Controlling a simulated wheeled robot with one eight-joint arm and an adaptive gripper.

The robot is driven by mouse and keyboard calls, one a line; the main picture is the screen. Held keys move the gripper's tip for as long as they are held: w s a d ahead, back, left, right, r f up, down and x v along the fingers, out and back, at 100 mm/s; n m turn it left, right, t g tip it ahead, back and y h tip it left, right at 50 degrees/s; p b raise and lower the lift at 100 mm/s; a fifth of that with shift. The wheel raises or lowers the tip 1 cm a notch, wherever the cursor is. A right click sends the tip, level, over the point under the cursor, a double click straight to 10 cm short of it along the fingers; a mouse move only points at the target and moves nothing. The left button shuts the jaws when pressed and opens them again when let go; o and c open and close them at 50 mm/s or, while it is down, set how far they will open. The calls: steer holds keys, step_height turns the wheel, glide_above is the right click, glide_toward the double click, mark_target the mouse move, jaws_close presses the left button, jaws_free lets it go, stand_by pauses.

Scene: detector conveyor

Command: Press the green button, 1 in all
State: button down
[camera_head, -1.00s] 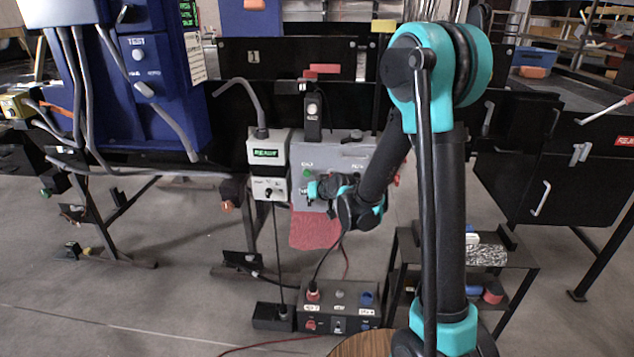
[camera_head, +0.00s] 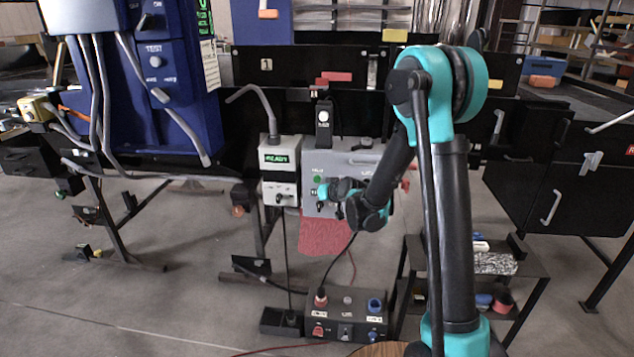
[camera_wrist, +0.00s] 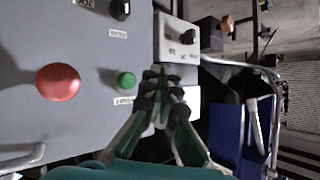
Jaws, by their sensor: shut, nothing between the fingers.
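The green button (camera_head: 317,179) is on the front of a grey control box (camera_head: 345,165). In the wrist view the round green button (camera_wrist: 126,81) stands out from the grey panel, with a label below it. My gripper (camera_wrist: 160,74) is shut and empty, its fingertips just to the right of the green button in that view. I cannot tell whether they touch the panel. In the head view my gripper (camera_head: 322,197) is in front of the box, just below the green button.
A large red button (camera_wrist: 58,82) and a black knob (camera_wrist: 120,9) are on the same panel. A pale box with a green display (camera_head: 278,158) stands close on the left. A dark box with coloured knobs (camera_head: 347,313) lies on the floor below.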

mark_target(318, 183)
steer(key=shift+w+d, duration=0.1)
steer(key=shift+w, duration=2.5)
steer(key=shift+w, duration=0.15)
steer(key=shift+w, duration=0.25)
